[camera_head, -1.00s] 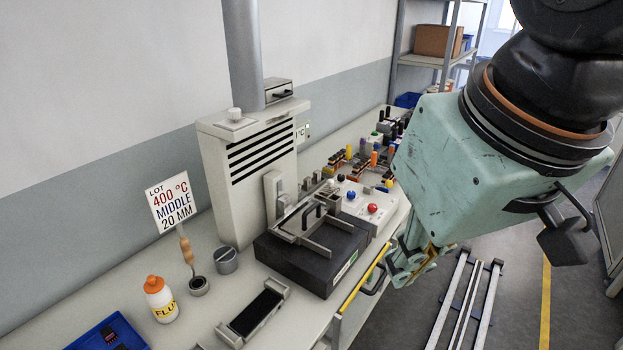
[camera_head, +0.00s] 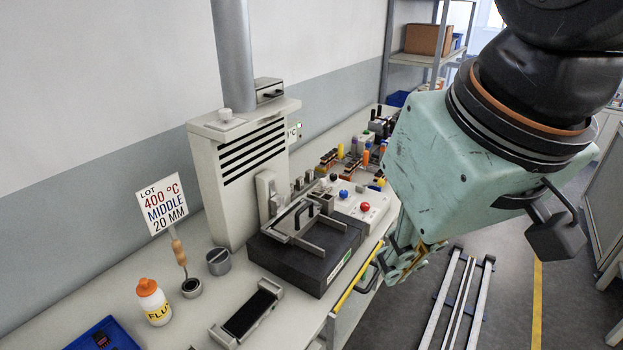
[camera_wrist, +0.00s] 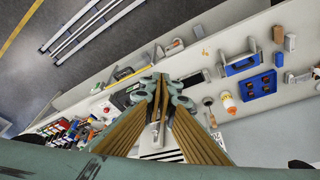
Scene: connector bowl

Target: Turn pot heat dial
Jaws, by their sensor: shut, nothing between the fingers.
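My gripper (camera_head: 402,268) is at the right in the head view, shut and empty, in front of the bench's front edge. In the wrist view its fingers (camera_wrist: 158,82) come together over the bench. No dial is clearly marked as the pot heat dial. My gripper is apart from both. A sign (camera_head: 163,203) reads "LOT 400 °C MIDDLE 20 MM".
A black block with a metal frame (camera_head: 300,262) sits near the bench front, beside a box with red and blue buttons (camera_head: 360,207). A flux bottle (camera_head: 153,302), a blue tray (camera_head: 102,338) and a black-topped fixture (camera_head: 248,312) are at left. Rails (camera_head: 455,300) lie on the floor.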

